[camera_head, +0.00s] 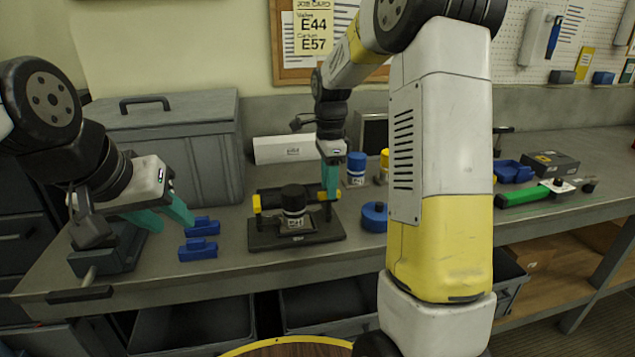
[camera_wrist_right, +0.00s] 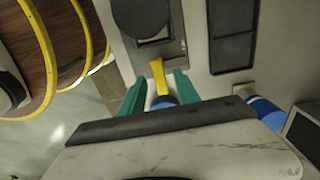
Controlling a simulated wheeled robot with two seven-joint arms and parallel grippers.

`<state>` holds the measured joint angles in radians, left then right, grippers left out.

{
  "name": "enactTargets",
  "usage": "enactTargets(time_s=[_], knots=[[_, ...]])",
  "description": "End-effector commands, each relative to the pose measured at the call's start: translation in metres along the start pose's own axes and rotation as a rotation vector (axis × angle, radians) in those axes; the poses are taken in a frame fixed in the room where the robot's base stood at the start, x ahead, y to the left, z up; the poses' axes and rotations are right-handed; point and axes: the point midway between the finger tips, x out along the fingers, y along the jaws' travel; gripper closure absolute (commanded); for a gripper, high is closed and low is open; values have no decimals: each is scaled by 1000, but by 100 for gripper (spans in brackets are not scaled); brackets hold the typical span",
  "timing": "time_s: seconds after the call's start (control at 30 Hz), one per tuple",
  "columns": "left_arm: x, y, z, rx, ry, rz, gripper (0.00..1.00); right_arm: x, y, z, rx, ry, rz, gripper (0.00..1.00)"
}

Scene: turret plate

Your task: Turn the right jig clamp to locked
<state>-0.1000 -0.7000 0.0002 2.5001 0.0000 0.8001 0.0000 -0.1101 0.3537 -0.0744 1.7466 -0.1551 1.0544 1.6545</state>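The jig (camera_head: 262,240) is a dark plate on the bench with a black-capped bottle (camera_head: 293,205) standing in it. A left yellow clamp end (camera_head: 257,203) shows at its left. The right jig clamp has a yellow lever, mostly hidden in the head view by my right gripper (camera_head: 330,187). In the right wrist view the yellow lever (camera_wrist_right: 158,75) lies between the teal fingers of that gripper (camera_wrist_right: 160,85), with small gaps beside it. Contact cannot be told. My left gripper (camera_head: 172,215) is open and empty left of the jig.
Blue blocks (camera_head: 199,249) lie left of the jig. A round blue cap (camera_head: 374,216) and a blue-capped bottle (camera_head: 356,168) stand to its right. A grey toolbox (camera_head: 205,150) is behind. My right arm hides much of the bench's middle.

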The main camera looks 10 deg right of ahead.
Motion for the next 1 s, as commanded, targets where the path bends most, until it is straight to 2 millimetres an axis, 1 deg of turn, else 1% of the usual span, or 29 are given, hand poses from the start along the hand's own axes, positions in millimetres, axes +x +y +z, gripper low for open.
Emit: enactTargets(time_s=[0.1, 0.37, 0.4, 0.57, 0.6, 0.87, 1.0], knots=[[0, 0, 0, 0, 0, 0, 64, 8, 0, 0, 0, 0, 0, 62], [0, 0, 0, 0, 0, 0, 64, 10, 0, 0, 0, -1, -1, 62], [0, 0, 0, 0, 0, 0, 64, 10, 0, 0, 0, -1, -1, 66], [0, 0, 0, 0, 0, 0, 64, 10, 0, 0, 0, -1, -1, 97], [0, 0, 0, 0, 0, 0, 64, 10, 0, 0, 0, -1, -1, 100], [0, 0, 0, 0, 0, 0, 64, 9, 0, 0, -7, -1, -1, 100], [0, 0, 0, 0, 0, 0, 64, 9, 0, 0, -39, -1, -2, 100]])
